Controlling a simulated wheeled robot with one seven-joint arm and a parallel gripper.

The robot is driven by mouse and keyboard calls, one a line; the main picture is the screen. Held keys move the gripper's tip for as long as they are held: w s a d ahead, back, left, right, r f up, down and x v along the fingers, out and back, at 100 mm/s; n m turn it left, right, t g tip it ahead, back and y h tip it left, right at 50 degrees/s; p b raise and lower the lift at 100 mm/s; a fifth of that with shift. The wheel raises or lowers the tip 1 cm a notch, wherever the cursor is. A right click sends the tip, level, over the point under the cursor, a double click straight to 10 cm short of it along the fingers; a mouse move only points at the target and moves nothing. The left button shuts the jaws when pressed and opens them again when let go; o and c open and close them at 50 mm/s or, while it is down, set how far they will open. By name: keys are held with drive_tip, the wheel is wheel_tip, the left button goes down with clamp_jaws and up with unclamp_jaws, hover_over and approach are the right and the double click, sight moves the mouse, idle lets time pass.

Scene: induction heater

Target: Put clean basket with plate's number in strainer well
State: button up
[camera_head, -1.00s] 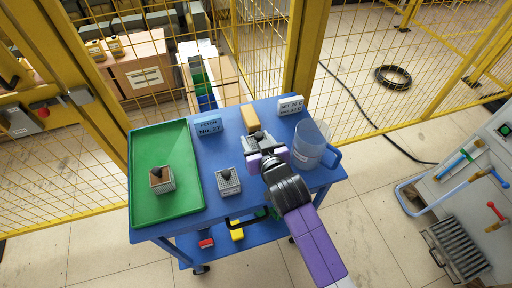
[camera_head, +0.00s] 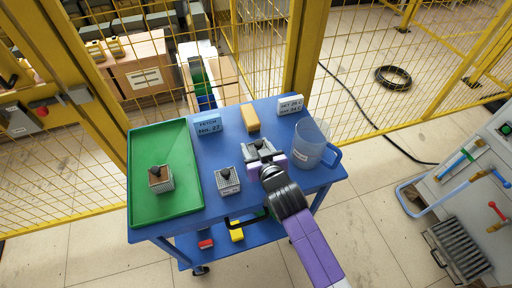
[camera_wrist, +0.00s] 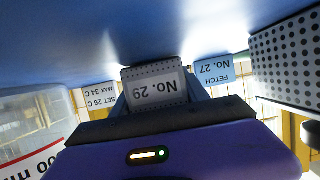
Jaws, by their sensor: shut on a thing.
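My gripper (camera_head: 260,151) is over the right part of the blue trolley top, shut on a small grey perforated basket (camera_wrist: 155,88). In the wrist view, which is upside down, its label reads No. 29. The blue plate (camera_head: 208,126) reads FETCH No. 27; it also shows in the wrist view (camera_wrist: 214,71). A second grey perforated basket (camera_head: 228,180) with a dark knob stands left of my gripper, its number unreadable. A basket with a brownish top (camera_head: 160,179) stands in the green tray (camera_head: 165,139). I cannot pick out the strainer well for certain.
A clear beaker (camera_head: 310,146) with a handle stands close right of my gripper. A yellow-brown block (camera_head: 250,117) and a white sign (camera_head: 290,105) stand behind. A grey machine with pipes (camera_head: 470,170) is at the right. Yellow mesh fencing closes off the back.

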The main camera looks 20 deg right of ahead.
drive_tip(key=o, duration=1.5)
drive_tip(key=shift+s+f, duration=0.2)
drive_tip(key=shift+f, duration=0.65)
drive_tip(key=shift+c, duration=0.2)
drive_tip(key=shift+r, duration=0.1)
drive_tip(key=shift+r+p, duration=0.6)
drive_tip(key=v, duration=1.1)
drive_tip(key=shift+s+r, duration=0.25)
drive_tip(key=shift+r, duration=0.15)
